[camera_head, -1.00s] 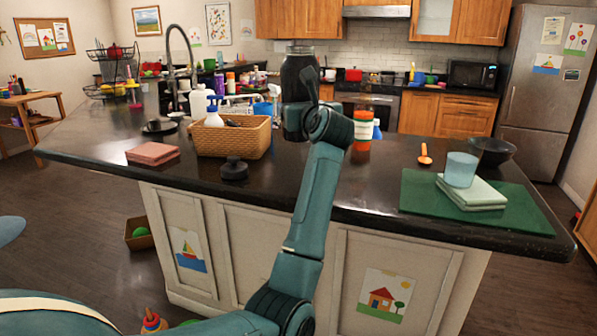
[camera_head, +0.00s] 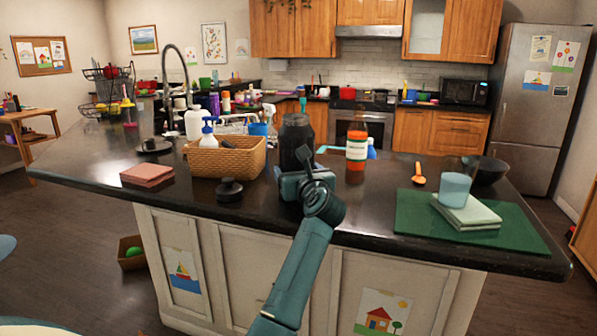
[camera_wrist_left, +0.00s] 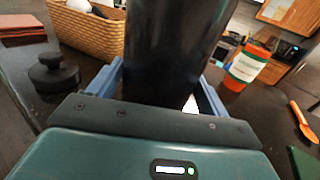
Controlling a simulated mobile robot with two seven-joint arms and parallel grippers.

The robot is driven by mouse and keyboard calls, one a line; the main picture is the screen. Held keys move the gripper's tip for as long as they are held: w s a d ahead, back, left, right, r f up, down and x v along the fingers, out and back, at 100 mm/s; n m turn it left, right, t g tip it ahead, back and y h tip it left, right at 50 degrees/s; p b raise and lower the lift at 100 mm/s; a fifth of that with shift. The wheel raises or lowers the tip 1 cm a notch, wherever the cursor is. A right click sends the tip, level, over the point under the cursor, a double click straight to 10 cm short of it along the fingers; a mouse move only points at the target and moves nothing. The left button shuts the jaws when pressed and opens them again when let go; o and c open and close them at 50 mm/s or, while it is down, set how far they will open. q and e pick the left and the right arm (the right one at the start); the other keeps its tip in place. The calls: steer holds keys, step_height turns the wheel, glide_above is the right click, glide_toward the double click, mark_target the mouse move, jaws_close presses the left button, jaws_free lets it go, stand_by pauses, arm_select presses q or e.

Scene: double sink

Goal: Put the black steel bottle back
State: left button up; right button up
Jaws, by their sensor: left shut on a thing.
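The black steel bottle (camera_head: 296,140) stands upright at the counter's front middle, between the wicker basket and an orange-and-white bottle. My left gripper (camera_head: 294,180) is shut on its lower part. In the left wrist view the dark bottle (camera_wrist_left: 172,45) fills the middle, with the blue fingers (camera_wrist_left: 158,95) on either side of it. The bottle's base is hidden by the gripper, so I cannot tell whether it touches the counter. A black lid-like piece (camera_head: 229,190) lies on the counter to the left. My right gripper is not in view.
A wicker basket (camera_head: 226,162) with bottles stands left. The orange-and-white bottle (camera_head: 356,148) stands close on the right. An orange spoon (camera_head: 418,175), a green mat (camera_head: 420,225) with folded cloths and a blue cup (camera_head: 455,189) lie further right. Pink cloths (camera_head: 147,174) lie far left.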

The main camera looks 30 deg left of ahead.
arm_select(q)
steer(key=shift+r, duration=0.15)
steer(key=o, duration=1.2)
steer(key=shift+f, duration=0.25)
steer(key=o, duration=0.4)
steer(key=shift+r, duration=0.15)
steer(key=b+v, duration=0.2)
steer(key=v, duration=0.9)
steer(key=shift+s+d, duration=0.45)
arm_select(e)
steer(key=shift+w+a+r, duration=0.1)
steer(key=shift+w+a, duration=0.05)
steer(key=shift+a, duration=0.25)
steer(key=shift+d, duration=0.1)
